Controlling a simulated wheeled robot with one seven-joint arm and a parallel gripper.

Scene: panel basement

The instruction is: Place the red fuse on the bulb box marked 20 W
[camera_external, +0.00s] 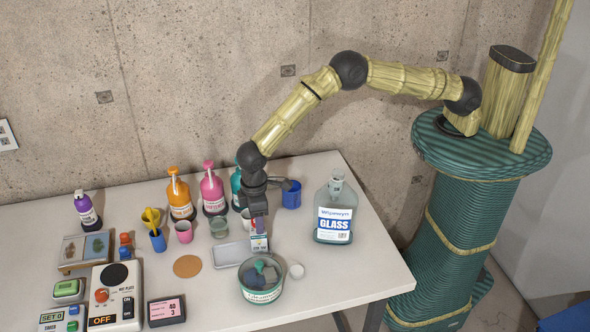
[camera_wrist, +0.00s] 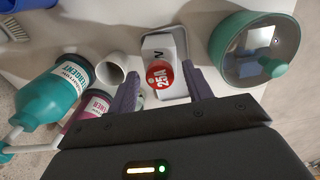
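The red fuse (camera_wrist: 160,74), marked 25A, shows its round end in the wrist view, over a white box (camera_wrist: 160,42). A letter W shows on the box; the rest of its marking is hidden. The fuse appears to rest on the box top. My gripper (camera_wrist: 165,90) has its two purple fingers apart, one on each side of the fuse, with gaps visible. In the external view my gripper (camera_external: 257,222) points down just above the box (camera_external: 259,244), whose wattage is too small to read.
A white cup (camera_wrist: 112,69) and bottles stand close behind. The table's front right is clear.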

